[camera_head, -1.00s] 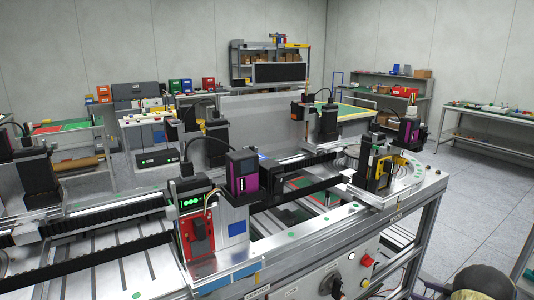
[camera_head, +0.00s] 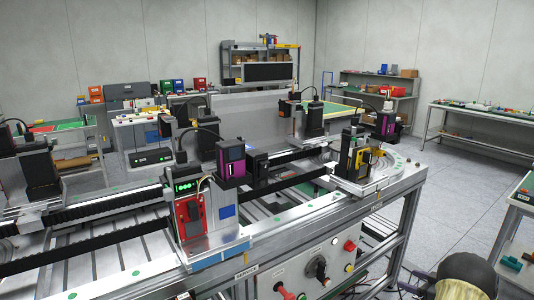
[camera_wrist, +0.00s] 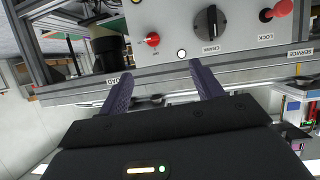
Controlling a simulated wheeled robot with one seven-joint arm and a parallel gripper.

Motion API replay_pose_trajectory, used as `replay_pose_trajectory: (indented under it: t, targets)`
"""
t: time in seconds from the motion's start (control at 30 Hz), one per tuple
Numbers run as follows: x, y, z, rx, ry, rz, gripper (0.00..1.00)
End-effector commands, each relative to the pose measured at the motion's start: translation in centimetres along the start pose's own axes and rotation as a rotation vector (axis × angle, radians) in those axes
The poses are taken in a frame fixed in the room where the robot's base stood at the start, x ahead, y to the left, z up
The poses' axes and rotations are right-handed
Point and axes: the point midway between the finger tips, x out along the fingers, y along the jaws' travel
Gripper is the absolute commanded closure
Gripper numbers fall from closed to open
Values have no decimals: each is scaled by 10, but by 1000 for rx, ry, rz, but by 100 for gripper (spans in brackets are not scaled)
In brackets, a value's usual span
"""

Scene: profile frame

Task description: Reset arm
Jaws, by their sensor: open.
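My gripper (camera_wrist: 160,78) shows in the wrist view with its two dark fingers apart and nothing between them. Beyond the fingertips is the grey control panel (camera_wrist: 175,35) of the machine, seen upside down. I cannot tell whether the fingertips touch the machine's metal edge.
The profile-frame machine (camera_head: 285,242) fills the left and middle of the head view. A bench (camera_head: 512,262) with small parts stands at the right edge. Grey floor (camera_head: 455,190) is clear between the machine and the far right table (camera_head: 480,112).

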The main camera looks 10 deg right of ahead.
Motion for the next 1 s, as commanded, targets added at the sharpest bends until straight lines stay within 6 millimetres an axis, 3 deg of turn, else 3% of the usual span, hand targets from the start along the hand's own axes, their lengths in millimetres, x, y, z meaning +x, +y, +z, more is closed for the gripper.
replay_pose_trajectory:
  t: [0.37, 0.57, 0.67, 0.8, 0.87, 1.0]
  targets:
    - [38, -6, -70, -36, -9, 180, 35]
    - [64, -35, -127, -25, -53, 325, 35]
    - [75, -67, -152, 3, -103, 391, 35]
    - [81, -125, -173, 56, -201, 445, 35]
    - [80, -154, -177, 83, -254, 456, 35]
    - [66, -229, -174, 148, -397, 450, 35]
